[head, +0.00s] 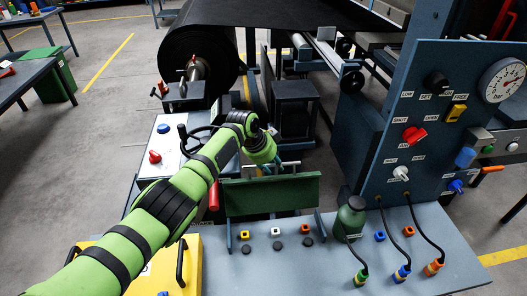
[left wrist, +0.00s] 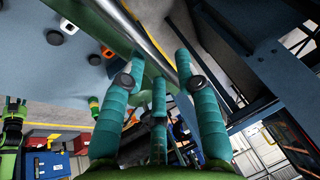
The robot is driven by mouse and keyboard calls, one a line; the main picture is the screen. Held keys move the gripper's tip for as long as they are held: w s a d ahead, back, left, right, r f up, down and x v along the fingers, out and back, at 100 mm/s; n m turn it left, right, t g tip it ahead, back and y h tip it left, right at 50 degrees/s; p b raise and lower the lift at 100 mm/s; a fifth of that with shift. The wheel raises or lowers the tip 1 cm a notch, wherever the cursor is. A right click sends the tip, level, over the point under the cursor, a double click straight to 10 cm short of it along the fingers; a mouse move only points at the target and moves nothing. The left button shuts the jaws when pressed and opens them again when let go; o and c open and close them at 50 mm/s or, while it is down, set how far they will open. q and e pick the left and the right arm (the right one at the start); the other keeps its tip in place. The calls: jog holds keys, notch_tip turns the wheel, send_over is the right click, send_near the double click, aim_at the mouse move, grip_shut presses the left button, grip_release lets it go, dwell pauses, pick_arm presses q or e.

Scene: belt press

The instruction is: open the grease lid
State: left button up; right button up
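The grease lid appears to be the dark green tilted panel (head: 272,196) at the bench's back edge in the head view. Its green edge (left wrist: 108,22) also shows at the top of the left wrist view. A silver bar (left wrist: 148,35) runs beside that edge. My left gripper (head: 276,168) is at the panel's upper edge. In the left wrist view its teal fingers (left wrist: 159,62) are straight and spread, with the bar running close to their tips. I cannot tell whether they touch it. My right gripper is not seen in the head view.
A green bottle (head: 350,219) stands right of the panel, before the blue control board (head: 438,130). Cables plug into the bench front. Several coloured squares and black caps lie before the panel. A yellow box (head: 158,272) with a black handle is at front left.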

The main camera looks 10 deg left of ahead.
pick_arm(q)
jog(key=v, duration=1.1)
